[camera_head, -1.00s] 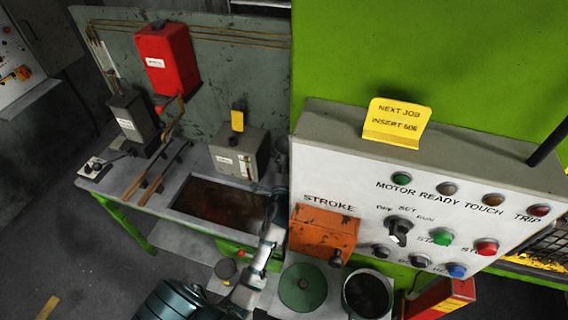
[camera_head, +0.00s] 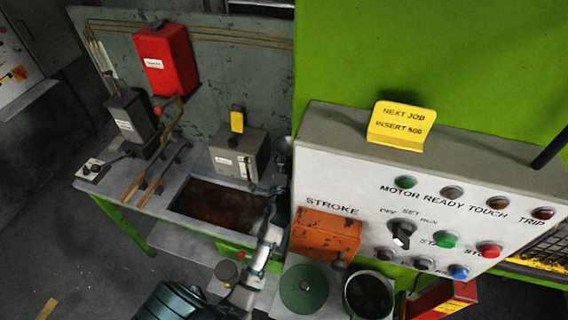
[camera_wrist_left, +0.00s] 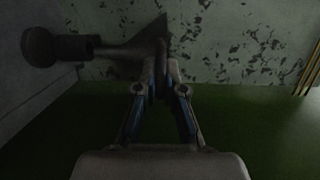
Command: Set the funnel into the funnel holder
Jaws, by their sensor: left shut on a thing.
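My left arm rises from the bottom of the head view, and its dark left gripper (camera_head: 279,192) is beside the right end of the bench trough. In the left wrist view the left gripper (camera_wrist_left: 160,72) is shut on the wide edge of a dark grey cone, which looks like the funnel (camera_wrist_left: 128,58). The funnel's narrow end points left, towards a dark short cylinder with a round end, possibly the funnel holder (camera_wrist_left: 70,47). I cannot tell whether they touch. In the head view a small grey rounded form shows above the gripper; the funnel's outline is unclear there. My right gripper is not in view.
A grey box (camera_head: 238,152) with a yellow tag stands left of the gripper. The brown-filled trough (camera_head: 215,203) lies below it. The control panel (camera_head: 430,205) and orange box (camera_head: 326,232) crowd the right. A green round lid (camera_head: 303,289) and dark pot (camera_head: 368,294) stand below.

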